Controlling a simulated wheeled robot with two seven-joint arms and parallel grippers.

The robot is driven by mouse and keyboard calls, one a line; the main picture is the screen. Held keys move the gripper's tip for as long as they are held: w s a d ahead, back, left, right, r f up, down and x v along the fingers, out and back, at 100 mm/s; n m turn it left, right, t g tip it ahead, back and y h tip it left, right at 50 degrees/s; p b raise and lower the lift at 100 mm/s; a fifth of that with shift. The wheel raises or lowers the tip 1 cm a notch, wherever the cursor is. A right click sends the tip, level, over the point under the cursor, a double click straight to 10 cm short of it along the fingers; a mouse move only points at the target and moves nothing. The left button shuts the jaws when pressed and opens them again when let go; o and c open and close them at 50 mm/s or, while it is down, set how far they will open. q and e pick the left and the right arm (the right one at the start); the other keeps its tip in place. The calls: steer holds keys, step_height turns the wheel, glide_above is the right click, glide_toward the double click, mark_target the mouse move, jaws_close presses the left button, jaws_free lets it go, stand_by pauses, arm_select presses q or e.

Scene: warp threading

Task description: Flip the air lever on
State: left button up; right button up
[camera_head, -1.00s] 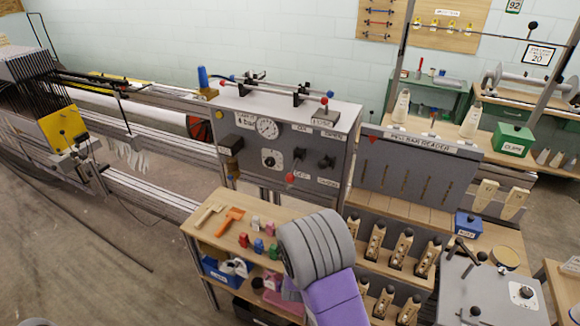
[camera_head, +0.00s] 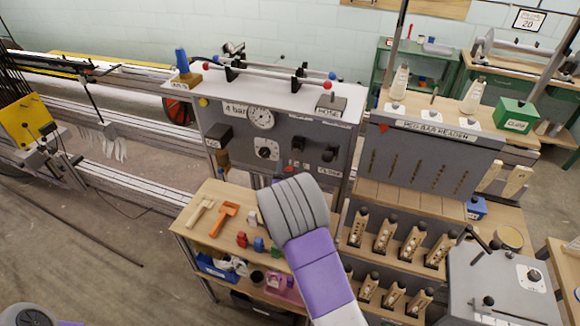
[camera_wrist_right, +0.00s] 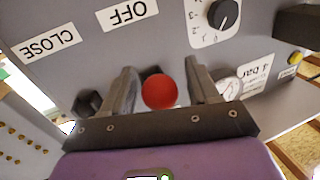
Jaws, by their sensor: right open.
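The air lever's red ball knob (camera_wrist_right: 160,92) shows in the right wrist view, in front of the grey control panel (camera_head: 335,132). My right gripper (camera_wrist_right: 160,75) is open, with one finger on each side of the knob. I cannot tell whether either finger touches it. The lever's stem is hidden behind the knob. In that view an OFF label (camera_wrist_right: 128,14) and a CLOSE label (camera_wrist_right: 50,42) are seen upside down. In the head view my right wrist covers most of the lever and the fingers. My left gripper does not show.
A pressure gauge (camera_head: 261,118), a dial (camera_head: 265,149) and dark knobs (camera_head: 298,144) sit on the panel near the lever. A wooden shelf (camera_head: 215,256) with small tools stands below. The peg bar reader (camera_head: 425,157) stands to the right.

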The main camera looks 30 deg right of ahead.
steer(key=shift+w+d, duration=0.15)
steer(key=shift+w, duration=0.05)
jaws_close()
stand_by(0.3)
steer(key=shift+r, duration=0.1)
